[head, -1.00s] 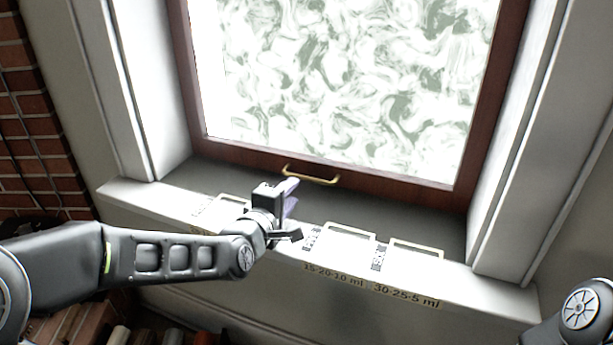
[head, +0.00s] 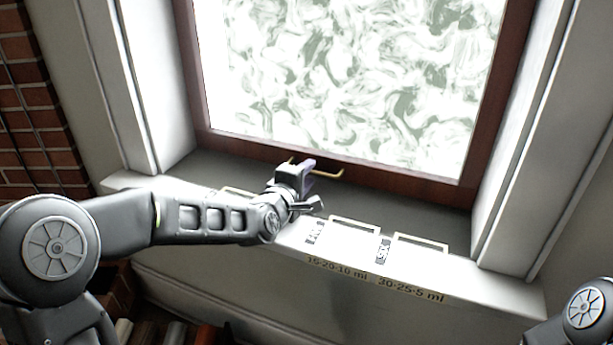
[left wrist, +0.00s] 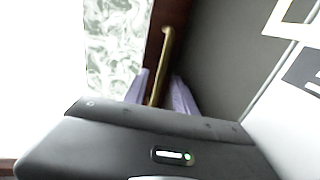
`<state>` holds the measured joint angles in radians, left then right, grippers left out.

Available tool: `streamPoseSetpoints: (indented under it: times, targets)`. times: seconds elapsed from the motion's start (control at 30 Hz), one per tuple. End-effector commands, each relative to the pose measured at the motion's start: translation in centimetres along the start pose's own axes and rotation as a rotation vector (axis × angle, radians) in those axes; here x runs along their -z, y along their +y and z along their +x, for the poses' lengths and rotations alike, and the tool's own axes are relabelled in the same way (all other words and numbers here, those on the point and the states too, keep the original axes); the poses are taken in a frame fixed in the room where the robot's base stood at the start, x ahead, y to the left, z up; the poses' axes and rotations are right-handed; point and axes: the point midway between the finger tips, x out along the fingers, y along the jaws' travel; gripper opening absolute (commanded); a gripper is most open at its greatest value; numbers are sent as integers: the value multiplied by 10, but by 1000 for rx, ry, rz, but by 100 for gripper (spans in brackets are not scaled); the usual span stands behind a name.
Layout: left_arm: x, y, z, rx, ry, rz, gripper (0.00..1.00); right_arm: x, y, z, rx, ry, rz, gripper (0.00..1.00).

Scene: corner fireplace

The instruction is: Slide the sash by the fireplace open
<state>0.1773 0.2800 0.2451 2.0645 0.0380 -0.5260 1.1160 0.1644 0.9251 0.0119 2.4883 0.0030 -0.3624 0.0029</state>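The sash (head: 410,184) is a dark reddish-wood frame around a swirled frosted pane. Its bottom rail is down at the sill, and a brass bar handle (head: 330,174) is fixed to that rail. My left gripper (head: 308,172) is at the left part of the handle and hides some of it. In the left wrist view, the purple fingers of my left gripper (left wrist: 160,92) stand apart, one on each side of the brass handle (left wrist: 166,48). My right gripper is out of view.
Several pale rectangular frames, two of them (head: 354,238) (head: 420,242) clear to see, lie on the white sill (head: 480,280) below the sash, with printed labels along its edge. White jambs flank the window. A brick wall (head: 22,100) is at the left.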

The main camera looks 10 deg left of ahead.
Motion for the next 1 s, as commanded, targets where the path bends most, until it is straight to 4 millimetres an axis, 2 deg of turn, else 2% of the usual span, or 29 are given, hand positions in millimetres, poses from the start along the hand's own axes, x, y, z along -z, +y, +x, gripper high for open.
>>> streamPoseSetpoints:
  times: [0.2,0.6,1.0]
  targets:
    - [0,0,0,0,0,0,32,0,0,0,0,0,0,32]
    - [0,0,0,0,0,0,0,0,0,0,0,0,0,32]
    - [0,0,0,0,0,0,0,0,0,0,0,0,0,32]
